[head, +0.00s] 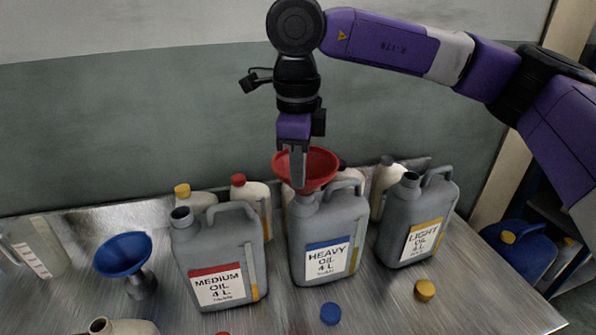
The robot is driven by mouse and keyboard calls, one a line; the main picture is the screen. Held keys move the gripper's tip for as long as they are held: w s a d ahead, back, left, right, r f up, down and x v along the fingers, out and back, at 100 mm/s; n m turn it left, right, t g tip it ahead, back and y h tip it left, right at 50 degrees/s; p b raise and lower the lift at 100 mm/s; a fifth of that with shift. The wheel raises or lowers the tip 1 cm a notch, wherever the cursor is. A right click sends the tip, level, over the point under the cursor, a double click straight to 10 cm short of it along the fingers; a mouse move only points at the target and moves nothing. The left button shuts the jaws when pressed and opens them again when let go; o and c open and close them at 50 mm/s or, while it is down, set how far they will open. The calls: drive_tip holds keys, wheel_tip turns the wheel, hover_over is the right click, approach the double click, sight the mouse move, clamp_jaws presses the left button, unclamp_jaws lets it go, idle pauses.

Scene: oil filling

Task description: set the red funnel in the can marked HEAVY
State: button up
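The grey can marked HEAVY (322,245), with a blue band on its label, stands upright in the middle of the bench. The red funnel (318,166) is upright at this can's mouth, wide end up. Its spout does not show, and I cannot tell how deep it sits in the neck. My gripper (298,182) points down at the funnel's near left side, its fingers close together at the rim and wall. It looks shut on the funnel, though the fingers partly hide the contact.
The MEDIUM can (226,262) stands close on the left, the LIGHT can (414,222) on the right. A blue funnel (123,254) is at the left. A blue cap (330,314) and a yellow cap (424,290) lie in front. Several pale bottles stand behind.

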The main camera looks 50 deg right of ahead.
drive_tip(key=o, duration=0.4)
wheel_tip(320, 180, up, 8)
drive_tip(key=b, duration=0.1)
drive_tip(key=shift+s+a, duration=0.15)
drive_tip(key=shift+a, duration=0.05)
drive_tip(key=shift+f, duration=0.15)
idle(0.4)
